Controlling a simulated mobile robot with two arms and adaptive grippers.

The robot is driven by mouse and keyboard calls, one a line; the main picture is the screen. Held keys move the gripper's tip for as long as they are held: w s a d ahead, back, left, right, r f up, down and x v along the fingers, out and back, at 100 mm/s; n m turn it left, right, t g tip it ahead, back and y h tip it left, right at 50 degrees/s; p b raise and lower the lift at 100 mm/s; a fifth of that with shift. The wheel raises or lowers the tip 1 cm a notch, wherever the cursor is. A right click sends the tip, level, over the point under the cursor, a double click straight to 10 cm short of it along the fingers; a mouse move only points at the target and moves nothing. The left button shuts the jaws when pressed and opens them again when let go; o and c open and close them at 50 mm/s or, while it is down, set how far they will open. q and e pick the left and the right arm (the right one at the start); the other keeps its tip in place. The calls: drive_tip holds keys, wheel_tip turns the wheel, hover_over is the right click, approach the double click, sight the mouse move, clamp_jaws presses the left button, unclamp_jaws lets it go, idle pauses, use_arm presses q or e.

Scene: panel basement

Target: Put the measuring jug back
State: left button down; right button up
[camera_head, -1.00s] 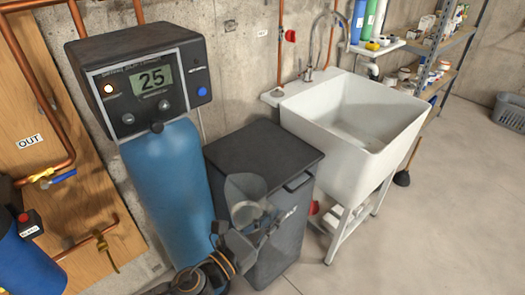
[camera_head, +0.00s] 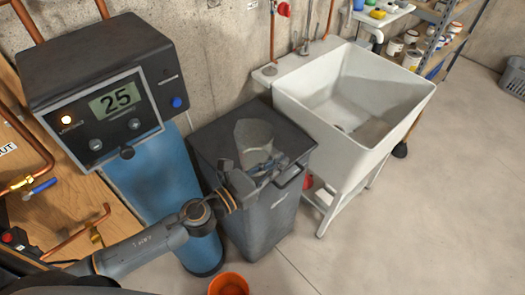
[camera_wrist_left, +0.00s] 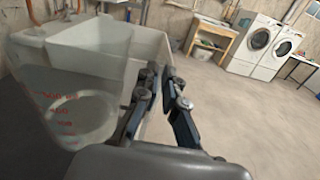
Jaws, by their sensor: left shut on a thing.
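The measuring jug (camera_head: 254,140) is a clear, greyish vessel at the lid of the dark bin (camera_head: 250,217), in the middle of the head view. In the left wrist view the jug (camera_wrist_left: 75,85) fills the left side, see-through with red markings. My left gripper (camera_head: 268,166) is shut on the jug, at its near side; the exact grip is partly hidden. Its two dark fingers (camera_wrist_left: 163,100) show in the wrist view. I cannot tell whether the jug touches the lid. My right gripper is not in view.
A blue tank with a control head (camera_head: 105,95) reading 25 stands left of the bin. A white utility sink (camera_head: 390,130) stands to the right. An orange bucket (camera_head: 229,284) is on the floor in front.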

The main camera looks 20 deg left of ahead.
use_arm(q)
drive_tip(key=w+f, duration=0.1)
drive_tip(key=w+a+f+b, duration=0.1)
drive_tip(key=w, duration=0.1)
drive_tip(key=w+a+f, duration=0.1)
drive_tip(key=w, duration=0.1)
drive_tip(key=shift+w+a, duration=0.25)
drive_tip(key=shift+w+a+f+b, duration=0.35)
drive_tip(key=shift+w+f+b, duration=0.35)
drive_tip(key=shift+f, duration=0.8)
drive_tip(key=shift+w+a+f+b, duration=0.35)
drive_tip(key=shift+w+f, duration=0.7)
drive_tip(key=shift+f, duration=0.4)
drive_tip(key=shift+w+a+f+b, duration=0.3)
drive_tip(key=shift+w+f+b, duration=0.4)
drive_tip(key=shift+f, duration=0.8)
drive_tip(key=shift+w, duration=0.15)
drive_tip(key=shift+f, duration=0.2)
drive_tip(key=c, duration=1.5)
unclamp_jaws()
